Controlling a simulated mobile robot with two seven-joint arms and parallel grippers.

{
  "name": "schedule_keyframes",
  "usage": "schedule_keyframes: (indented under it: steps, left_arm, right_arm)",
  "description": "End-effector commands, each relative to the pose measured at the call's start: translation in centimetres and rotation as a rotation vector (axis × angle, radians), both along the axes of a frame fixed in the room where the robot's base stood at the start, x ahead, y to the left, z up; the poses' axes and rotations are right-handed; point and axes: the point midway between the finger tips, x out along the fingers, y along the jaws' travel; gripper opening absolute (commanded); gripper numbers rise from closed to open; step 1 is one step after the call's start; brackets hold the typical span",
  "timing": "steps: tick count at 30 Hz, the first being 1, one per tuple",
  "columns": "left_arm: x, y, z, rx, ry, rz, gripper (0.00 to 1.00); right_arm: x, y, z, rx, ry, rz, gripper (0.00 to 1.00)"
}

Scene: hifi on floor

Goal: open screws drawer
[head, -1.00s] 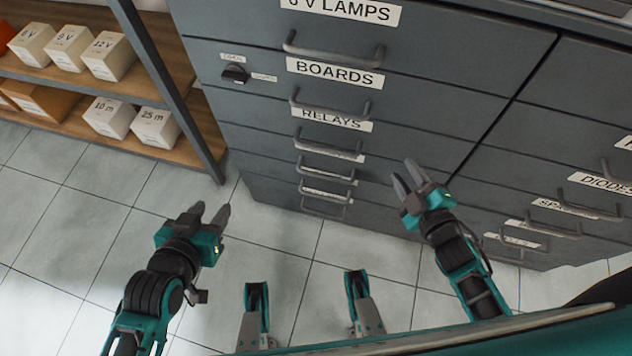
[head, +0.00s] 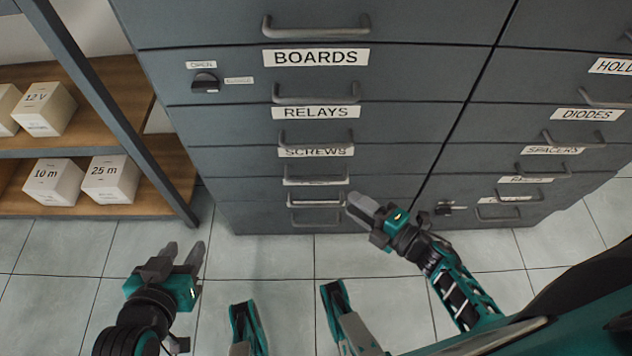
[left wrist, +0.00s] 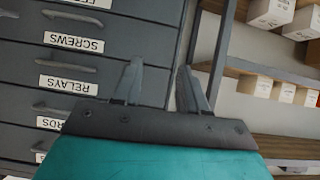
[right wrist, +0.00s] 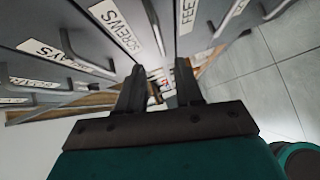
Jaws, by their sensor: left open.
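The screws drawer is shut in the left column of the grey cabinet. Its white SCREWS label (head: 316,151) is partly covered by the handle above, and its bar handle (head: 316,181) is just below the label. The label also shows in the left wrist view (left wrist: 73,42) and, close, in the right wrist view (right wrist: 117,27). My right gripper (head: 358,208) is open and empty, just right of the lower handles; contact cannot be told. My left gripper (head: 183,250) is open and empty, left of the drawers over the floor.
The RELAYS drawer (head: 316,112) and BOARDS drawer (head: 316,57) above are shut. A knob (head: 205,83) sits between OPEN and CLOSED labels. A wooden shelf (head: 100,210) with white boxes (head: 110,180) stands left. Another drawer column is at right. Tiled floor (head: 60,245) in front is clear.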

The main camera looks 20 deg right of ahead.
Motion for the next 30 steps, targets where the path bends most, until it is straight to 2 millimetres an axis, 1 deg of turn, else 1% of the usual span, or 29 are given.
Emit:
schedule_keyframes:
  steps: [12, 16, 18, 22, 30]
  left_arm:
    - [-0.2, -0.7, -1.8, -0.017, 0.019, -0.003, 0.43]
    - [-0.1, -1.0, -1.8, -0.023, 0.014, -0.007, 0.43]
    - [-0.1, -1.1, -1.7, -0.024, 0.013, -0.009, 0.43]
    - [0.0, -1.2, -1.8, -0.023, 0.017, -0.012, 0.43]
    - [0.1, -1.2, -1.7, -0.023, 0.013, -0.012, 0.43]
  right_arm:
    - [7.1, 4.1, -1.3, 0.004, -0.002, -0.001, 0.36]
    - [8.8, 5.1, -1.6, 0.005, -0.001, -0.001, 0.36]
    - [9.5, 5.5, -1.7, 0.004, -0.001, -0.001, 0.36]
    - [10.2, 5.8, -1.8, 0.003, 0.001, -0.002, 0.36]
    - [10.4, 6.0, -1.7, 0.003, 0.001, -0.002, 0.36]
